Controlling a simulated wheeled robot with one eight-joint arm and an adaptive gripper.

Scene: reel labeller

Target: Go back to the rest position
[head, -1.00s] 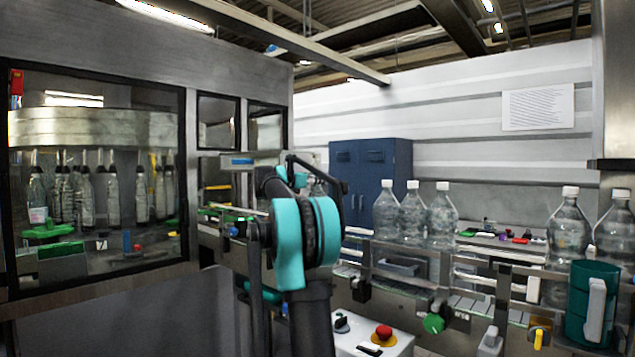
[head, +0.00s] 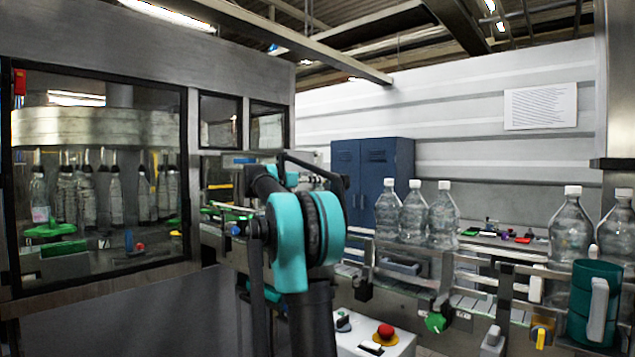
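My arm, teal and black, rises in the middle of the head view and folds away from the camera. My gripper cannot be made out; the end of the arm is hidden behind its own links or out of the picture. No held object shows. Several clear bottles with white caps stand upright on the conveyor (head: 480,299) to the right of my arm, three of them in a group (head: 413,215). More bottles hang or stand inside the glazed machine (head: 100,195) at left.
A control box (head: 372,338) with a red button (head: 385,333) stands close to the right of my arm. A teal jug-like container (head: 592,305) is at the right edge. A blue locker (head: 372,172) stands behind the conveyor.

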